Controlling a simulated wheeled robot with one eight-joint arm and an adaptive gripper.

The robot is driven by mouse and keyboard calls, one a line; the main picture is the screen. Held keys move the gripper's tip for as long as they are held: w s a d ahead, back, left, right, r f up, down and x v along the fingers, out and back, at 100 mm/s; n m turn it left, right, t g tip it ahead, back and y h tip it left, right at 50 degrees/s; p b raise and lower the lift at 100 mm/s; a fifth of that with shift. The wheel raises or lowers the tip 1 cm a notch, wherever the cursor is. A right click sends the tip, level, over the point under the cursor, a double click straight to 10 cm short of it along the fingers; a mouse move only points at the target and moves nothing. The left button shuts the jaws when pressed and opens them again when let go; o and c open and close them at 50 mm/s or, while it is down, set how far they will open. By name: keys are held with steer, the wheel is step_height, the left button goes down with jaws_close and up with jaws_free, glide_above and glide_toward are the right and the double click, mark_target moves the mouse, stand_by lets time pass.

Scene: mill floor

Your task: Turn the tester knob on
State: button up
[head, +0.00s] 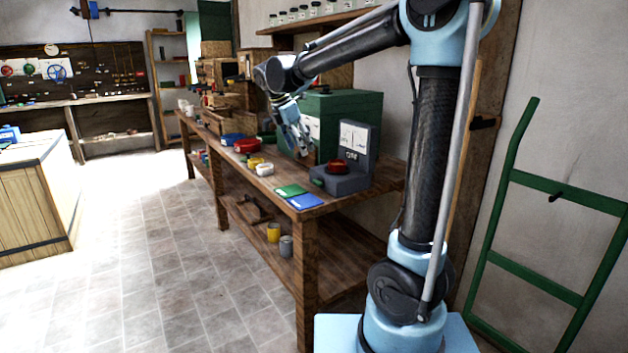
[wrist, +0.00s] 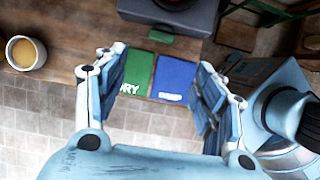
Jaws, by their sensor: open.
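The tester (head: 352,183) is a dark grey box with an upright back panel carrying white labels. It stands on the right end of the wooden workbench. A round red part (head: 336,166) sits on its top and a small green part (head: 318,182) on its front edge; I cannot tell which is the knob. In the wrist view the tester's front (wrist: 150,14) shows at the top edge, with the green part (wrist: 174,33) below it. My gripper (wrist: 160,68) is open and empty, above the bench and apart from the tester. It also shows in the head view (head: 303,146), left of the tester.
A green card (head: 291,190) and a blue card (head: 305,202) lie in front of the tester. A white cup (head: 264,169) and red and yellow containers stand left. A green box (head: 345,110) stands behind. A green hand truck (head: 540,179) leans at right.

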mark_target(315, 182)
steer(key=x, duration=1.4)
steer(key=shift+d+f, duration=0.15)
